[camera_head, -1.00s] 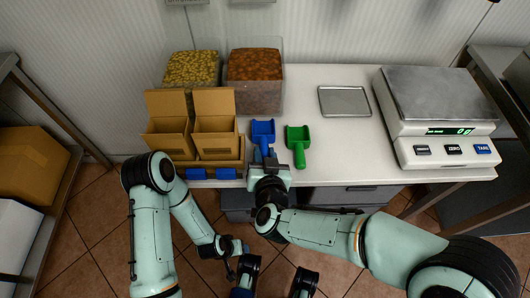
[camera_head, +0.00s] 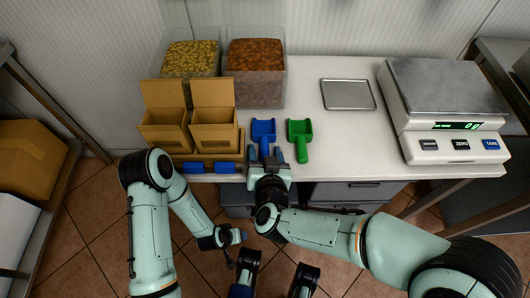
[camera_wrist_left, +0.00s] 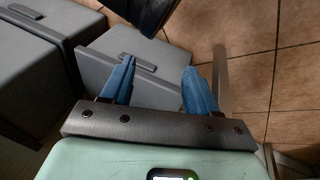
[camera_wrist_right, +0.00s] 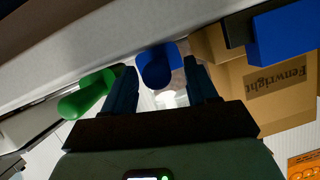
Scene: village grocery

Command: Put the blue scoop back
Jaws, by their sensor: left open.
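The blue scoop (camera_head: 263,129) lies on the white counter beside a green scoop (camera_head: 301,138), its handle toward the front edge. My right gripper (camera_head: 265,155) is at the counter's front edge, its fingers open on either side of the blue scoop's handle. In the right wrist view, the rounded blue handle end (camera_wrist_right: 156,66) shows between the spread fingers (camera_wrist_right: 160,82), with a gap visible beside it. My left gripper (camera_head: 240,237) is low in front of the counter, open and empty; its spread fingers (camera_wrist_left: 155,82) show over grey drawers and floor.
Two open cardboard boxes (camera_head: 190,130) stand left of the scoops, with blue tags at the front. Clear bins (camera_head: 257,75) of yellow and reddish goods stand behind. A metal tray (camera_head: 347,94) and a scale (camera_head: 450,115) are to the right. Counter between green scoop and scale is clear.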

